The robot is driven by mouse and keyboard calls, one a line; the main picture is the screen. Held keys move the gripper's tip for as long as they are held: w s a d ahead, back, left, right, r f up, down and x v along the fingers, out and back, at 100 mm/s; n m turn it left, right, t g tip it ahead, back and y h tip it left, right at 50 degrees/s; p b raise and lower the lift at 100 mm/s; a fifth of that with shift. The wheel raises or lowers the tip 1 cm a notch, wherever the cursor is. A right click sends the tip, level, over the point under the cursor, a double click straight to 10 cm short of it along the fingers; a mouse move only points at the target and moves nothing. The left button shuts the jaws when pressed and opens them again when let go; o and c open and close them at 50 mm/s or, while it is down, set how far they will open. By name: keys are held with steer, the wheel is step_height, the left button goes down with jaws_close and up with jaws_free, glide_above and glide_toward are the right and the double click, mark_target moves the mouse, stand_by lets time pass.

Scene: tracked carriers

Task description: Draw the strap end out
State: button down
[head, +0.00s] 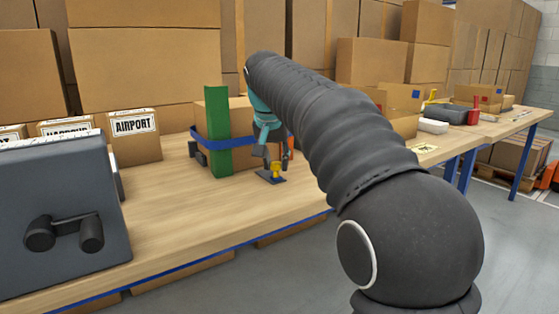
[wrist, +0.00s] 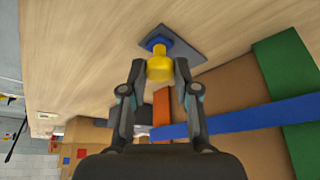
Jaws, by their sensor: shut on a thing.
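A cardboard box (head: 243,133) stands on the wooden bench with a blue strap (head: 236,142) around it. The strap also shows in the wrist view (wrist: 255,117), running to an orange piece (wrist: 162,108) beside the box. The knob has a blue collar and is over a dark flat plate (wrist: 187,46) on the bench. Whether the knob touches the plate is unclear. My arm hides the box's right side in the head view.
A grey case (head: 65,190) with two dark knobs stands at the left front. Cartons, one marked AIRPORT (head: 133,138), stand behind it. Bare bench lies left of the plate.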

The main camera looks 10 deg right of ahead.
steer(key=c, duration=1.2)
jaws_free()
steer(key=shift+s+d, duration=0.15)
steer(key=shift+s, duration=0.05)
steer(key=shift+o, duration=0.2)
steer(key=v, duration=1.2)
steer(key=s+d+f+n, duration=0.1)
steer(key=s+d+f, duration=0.25)
steer(key=s, duration=0.25)
steer(key=s+d+f+n, duration=0.1)
steer(key=s+d+f, duration=0.2)
steer(key=s+f, duration=0.3)
steer(key=s+d+f, duration=0.1)
steer(key=s+f, duration=0.7)
steer(key=f, duration=0.1)
steer(key=s+d+f+n+t+y, duration=0.1)
steer(key=s+d+f, duration=0.1)
steer(key=s+f, duration=0.7)
steer(key=shift+s+d+f+n+p, duration=0.2)
steer(key=shift+d+f+n+p, duration=0.15)
steer(key=shift+f, duration=0.35)
